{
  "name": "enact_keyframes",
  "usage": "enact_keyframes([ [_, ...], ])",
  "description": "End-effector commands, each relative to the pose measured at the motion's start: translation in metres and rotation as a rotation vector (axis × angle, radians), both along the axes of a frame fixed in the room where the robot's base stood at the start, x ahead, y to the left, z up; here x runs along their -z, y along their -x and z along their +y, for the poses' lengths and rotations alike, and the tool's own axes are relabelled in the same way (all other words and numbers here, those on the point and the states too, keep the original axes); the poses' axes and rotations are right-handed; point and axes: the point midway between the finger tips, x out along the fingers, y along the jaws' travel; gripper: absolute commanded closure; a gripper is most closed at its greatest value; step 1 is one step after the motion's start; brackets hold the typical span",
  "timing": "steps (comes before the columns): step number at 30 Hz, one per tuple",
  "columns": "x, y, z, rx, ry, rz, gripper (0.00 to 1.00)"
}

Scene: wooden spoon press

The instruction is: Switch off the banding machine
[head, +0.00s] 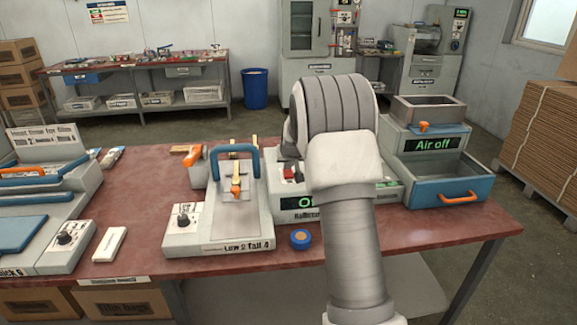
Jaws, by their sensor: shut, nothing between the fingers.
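A light-grey machine (290,216) with a green-lettered display stands on the red table, mostly behind my arm. Its display begins with "O"; the rest is hidden, and its label is too unclear to name it the banding machine. A small red and black control (294,173) shows on its top, just left of my arm. My arm rises from the bottom and bends over this machine. My gripper is hidden behind the arm, so its place relative to the control cannot be seen.
A press with a blue handle (234,150) and a dial stands left. A grey unit reading "Air off" (433,145), with a blue drawer (445,192), stands right. A blue round item (300,238) lies near the front edge (420,236) of the table. The right front table is clear.

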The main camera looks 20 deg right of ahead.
Motion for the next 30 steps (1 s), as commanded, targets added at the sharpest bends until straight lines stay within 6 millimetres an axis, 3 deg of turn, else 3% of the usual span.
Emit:
enact_keyframes([
  [7,-0.01,0.0,0.0,0.0,0.001,-0.002,1.0],
  [13,-0.051,0.003,0.003,-0.002,0.002,-0.004,1.0],
  [16,-0.053,0.019,0.007,-0.001,0.0,-0.001,1.0],
  [24,-0.081,0.056,0.018,0.0,0.001,-0.002,1.0],
  [30,-0.094,0.075,0.023,-0.001,0.001,-0.001,1.0],
])
